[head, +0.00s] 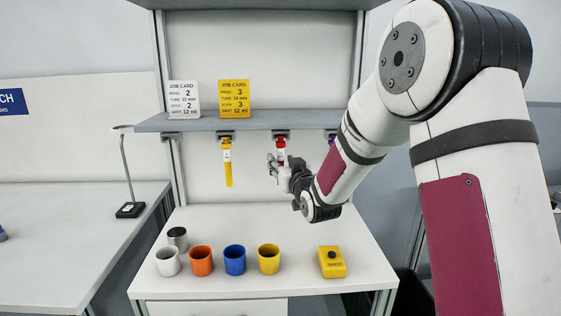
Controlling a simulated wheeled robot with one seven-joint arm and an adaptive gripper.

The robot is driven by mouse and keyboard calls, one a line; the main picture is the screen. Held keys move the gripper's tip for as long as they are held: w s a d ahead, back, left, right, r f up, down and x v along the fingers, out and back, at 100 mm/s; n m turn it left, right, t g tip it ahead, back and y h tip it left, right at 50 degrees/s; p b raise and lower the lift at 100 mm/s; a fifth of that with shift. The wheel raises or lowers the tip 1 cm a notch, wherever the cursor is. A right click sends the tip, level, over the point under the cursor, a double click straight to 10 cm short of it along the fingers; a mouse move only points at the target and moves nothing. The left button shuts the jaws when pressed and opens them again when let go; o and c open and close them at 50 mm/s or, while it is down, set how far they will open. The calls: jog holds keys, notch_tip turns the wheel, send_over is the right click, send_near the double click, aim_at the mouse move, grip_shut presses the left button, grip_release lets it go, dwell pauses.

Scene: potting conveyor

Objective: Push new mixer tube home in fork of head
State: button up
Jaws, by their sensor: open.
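Several mixer tubes hang from dark fork heads under the grey shelf. The yellow tube (228,172) hangs upright at the left and has a white label. The red tube (281,146) is at the middle head (281,134); its lower part is hidden by my gripper. A purple tube (331,140) shows partly at the right, mostly hidden by my arm. My gripper (273,165) is open at the lower part of the red tube. I cannot tell whether its fingers touch the tube, or how deep the tube sits in its fork.
The shelf (255,121) carries a white job card (184,99) and a yellow job card (234,99). On the bench (215,289) stand a metal cup (178,239), several coloured cups and a yellow button box (332,262). The bench middle is clear.

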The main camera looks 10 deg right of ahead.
jog(key=shift+w+a, duration=0.1)
jog(key=shift+w, duration=0.85)
grip_shut()
jog(key=shift+s, duration=0.15)
jog(key=shift+s+a+p, duration=0.15)
jog(key=shift+s+a, duration=0.05)
jog(key=shift+s, duration=0.85)
jog(key=shift+s+a+p, duration=0.15)
jog(key=shift+s+a, duration=0.05)
jog(key=shift+s, duration=0.85)
jog(key=shift+s, duration=0.2)
jog(key=shift+s+a, duration=0.25)
jog(key=shift+s, duration=1.05)
